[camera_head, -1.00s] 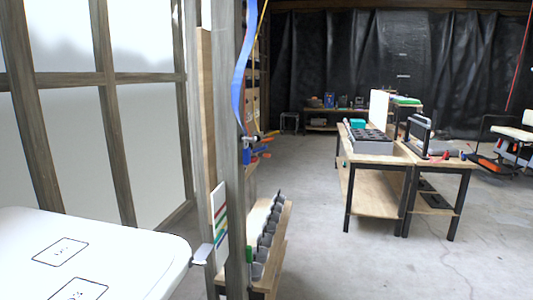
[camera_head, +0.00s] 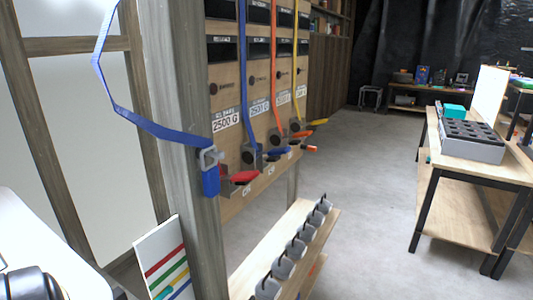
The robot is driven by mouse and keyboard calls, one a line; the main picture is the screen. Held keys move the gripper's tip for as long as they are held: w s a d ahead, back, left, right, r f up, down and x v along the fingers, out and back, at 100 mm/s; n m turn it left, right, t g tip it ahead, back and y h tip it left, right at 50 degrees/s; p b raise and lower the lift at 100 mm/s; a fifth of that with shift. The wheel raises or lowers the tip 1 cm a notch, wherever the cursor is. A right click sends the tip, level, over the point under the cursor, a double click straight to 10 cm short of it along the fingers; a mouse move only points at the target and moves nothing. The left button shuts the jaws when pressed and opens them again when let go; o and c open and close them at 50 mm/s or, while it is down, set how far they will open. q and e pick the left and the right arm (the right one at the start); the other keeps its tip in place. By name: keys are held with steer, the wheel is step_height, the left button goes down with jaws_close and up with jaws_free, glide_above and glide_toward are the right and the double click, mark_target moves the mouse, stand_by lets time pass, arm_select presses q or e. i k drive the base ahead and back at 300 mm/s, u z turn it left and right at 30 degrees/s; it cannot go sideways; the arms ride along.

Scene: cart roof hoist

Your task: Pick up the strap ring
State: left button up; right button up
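The grey metal strap ring (camera_head: 209,157) is at the end of a blue strap (camera_head: 160,129), against the front of a wooden post (camera_head: 178,100). A blue block (camera_head: 210,182) sits directly below the ring. The strap runs slack from the ring up and left, bends, and leaves the top of the picture. I cannot tell what holds the ring to the post. Neither gripper's fingers show. A dark rounded part at the lower left corner may be mine, and nothing is seen touching the ring.
Blue, orange and yellow straps run down a labelled wooden panel (camera_head: 228,82) to coloured levers right of the post. A low shelf (camera_head: 322,222) holds several grey weights. A striped board (camera_head: 162,258) leans by the post. A workbench (camera_head: 470,172) stands right, with clear floor between.

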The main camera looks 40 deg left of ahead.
mark_target(211, 174)
steer(key=i, duration=1)
steer(key=u, duration=2.75)
